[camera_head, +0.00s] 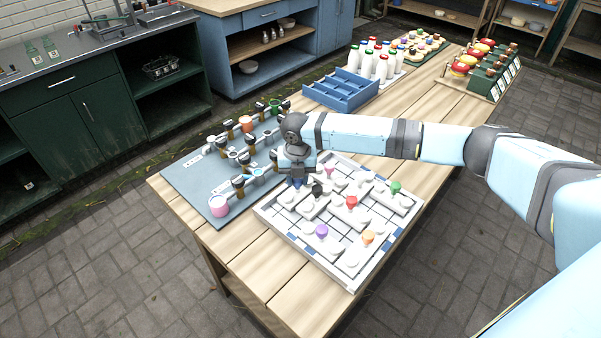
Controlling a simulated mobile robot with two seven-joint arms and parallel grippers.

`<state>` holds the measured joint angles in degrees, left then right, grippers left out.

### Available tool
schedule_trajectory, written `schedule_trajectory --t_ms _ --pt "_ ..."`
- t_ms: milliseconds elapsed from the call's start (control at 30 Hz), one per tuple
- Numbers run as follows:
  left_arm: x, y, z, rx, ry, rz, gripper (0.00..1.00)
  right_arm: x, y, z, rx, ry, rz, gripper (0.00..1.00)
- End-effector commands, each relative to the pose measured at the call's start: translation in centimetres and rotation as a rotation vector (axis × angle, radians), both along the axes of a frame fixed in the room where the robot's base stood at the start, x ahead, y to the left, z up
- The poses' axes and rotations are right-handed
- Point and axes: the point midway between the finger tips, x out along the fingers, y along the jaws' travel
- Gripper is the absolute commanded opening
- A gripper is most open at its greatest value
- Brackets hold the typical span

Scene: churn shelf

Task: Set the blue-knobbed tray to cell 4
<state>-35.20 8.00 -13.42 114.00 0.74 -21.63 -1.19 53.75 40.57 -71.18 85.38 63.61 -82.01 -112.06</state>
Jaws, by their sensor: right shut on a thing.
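A white framed board (345,281) lies on the wooden table and holds several white trays with coloured knobs. My right gripper (297,181) points down at the board's far left corner and is shut on the blue knob of the blue-knobbed tray (296,189), which is mostly hidden by the gripper. The black knob (317,189) is just right of it. Pink (328,170), red (351,202), green (396,187), purple (321,231) and orange (368,237) knobs show on the other trays. Cell numbers are not readable. My left gripper is not in view.
A grey-blue mat (204,193) with cups and dark-handled tools lies close on the left. A blue divided crate (341,92) and white bottles (381,66) stand behind. Bare table (245,262) shows in front of the board.

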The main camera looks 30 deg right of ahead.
Motion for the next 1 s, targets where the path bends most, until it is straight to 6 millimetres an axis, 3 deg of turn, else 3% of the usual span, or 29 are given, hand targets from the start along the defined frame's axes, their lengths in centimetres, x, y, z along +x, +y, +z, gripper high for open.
schedule_trajectory --t_ms 33,233,533,567,667,1000 --pt "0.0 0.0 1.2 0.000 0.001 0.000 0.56 -0.4 1.1 0.5 0.004 0.003 0.004 0.00" --pt "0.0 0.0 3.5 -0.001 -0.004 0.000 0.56 -1.6 4.6 0.4 0.003 0.002 0.004 0.00" --pt "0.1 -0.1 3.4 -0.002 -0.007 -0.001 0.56 -1.7 5.0 0.0 0.004 0.000 0.002 0.00" --pt "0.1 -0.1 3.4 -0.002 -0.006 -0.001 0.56 -1.8 5.0 0.0 0.004 0.000 0.002 0.35" --pt "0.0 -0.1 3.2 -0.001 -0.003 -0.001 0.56 -1.8 5.0 0.0 0.004 0.000 0.002 0.57" --pt "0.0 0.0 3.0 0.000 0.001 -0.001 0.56 -1.7 4.9 0.4 0.003 -0.001 0.001 0.57"
